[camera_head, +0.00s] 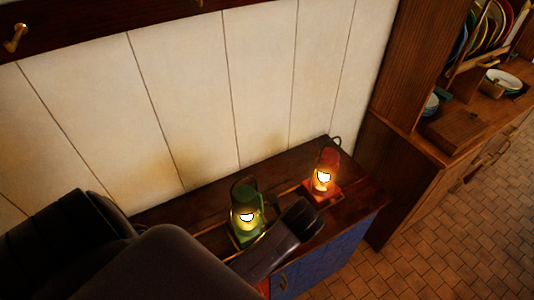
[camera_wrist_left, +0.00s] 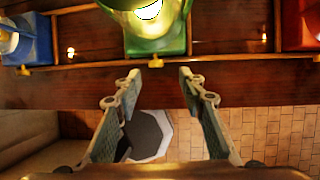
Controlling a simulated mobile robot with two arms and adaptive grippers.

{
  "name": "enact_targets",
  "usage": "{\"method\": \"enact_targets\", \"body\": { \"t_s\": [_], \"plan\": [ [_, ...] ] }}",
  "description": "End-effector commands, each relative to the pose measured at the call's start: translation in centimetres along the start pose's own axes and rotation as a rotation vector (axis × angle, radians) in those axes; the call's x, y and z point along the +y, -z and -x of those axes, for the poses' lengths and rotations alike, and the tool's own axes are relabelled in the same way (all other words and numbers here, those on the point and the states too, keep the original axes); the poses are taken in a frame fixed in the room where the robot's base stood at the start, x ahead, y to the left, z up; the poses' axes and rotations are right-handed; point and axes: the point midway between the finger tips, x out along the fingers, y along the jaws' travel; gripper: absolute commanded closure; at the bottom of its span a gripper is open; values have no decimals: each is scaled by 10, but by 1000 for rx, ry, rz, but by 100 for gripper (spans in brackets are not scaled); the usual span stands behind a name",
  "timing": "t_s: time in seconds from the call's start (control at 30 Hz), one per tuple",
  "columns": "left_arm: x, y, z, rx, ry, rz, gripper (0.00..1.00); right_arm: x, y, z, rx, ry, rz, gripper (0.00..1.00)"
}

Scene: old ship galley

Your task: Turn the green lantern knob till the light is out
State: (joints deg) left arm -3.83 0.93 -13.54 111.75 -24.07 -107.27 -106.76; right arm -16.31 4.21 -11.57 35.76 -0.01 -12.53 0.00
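The green lantern (camera_head: 246,222) stands on the wooden counter and its light is burning. In the left wrist view the green lantern (camera_wrist_left: 157,42) is at top centre, with a small yellow knob (camera_wrist_left: 155,62) low on its front. My left gripper (camera_wrist_left: 160,74) is open and empty, its two fingers pointing at the lantern's base. The knob lies between the fingertips in the picture, just ahead of them; I see no contact. In the head view my own arm hides the left fingers and the knob. My right gripper is not in view.
A lit red lantern (camera_head: 322,181) stands to the right of the green one. A blue lantern (camera_wrist_left: 30,40) with its own yellow knob (camera_wrist_left: 22,70) stands to the left. A thin wooden rail (camera_wrist_left: 230,57) runs along the counter. A wooden dish cupboard (camera_head: 410,140) is farther right.

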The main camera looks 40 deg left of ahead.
Motion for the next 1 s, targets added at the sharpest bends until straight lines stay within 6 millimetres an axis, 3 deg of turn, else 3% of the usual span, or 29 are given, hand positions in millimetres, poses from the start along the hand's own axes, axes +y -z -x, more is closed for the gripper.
{"method": "enact_targets", "body": {
  "t_s": [0.33, 0.5, 0.7, 0.83, 1.0],
  "plan": [
    [2, 0, -53, 1, -4, 0, 63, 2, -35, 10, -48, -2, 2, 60],
    [1, 0, -68, 1, -2, 1, 63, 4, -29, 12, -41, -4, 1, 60],
    [1, 0, -73, 1, 0, 2, 63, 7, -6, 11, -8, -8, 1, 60],
    [1, 0, -73, 1, 0, 2, 63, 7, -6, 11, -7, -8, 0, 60],
    [1, 0, -73, 1, 0, 2, 80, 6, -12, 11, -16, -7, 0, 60]
  ]
}}
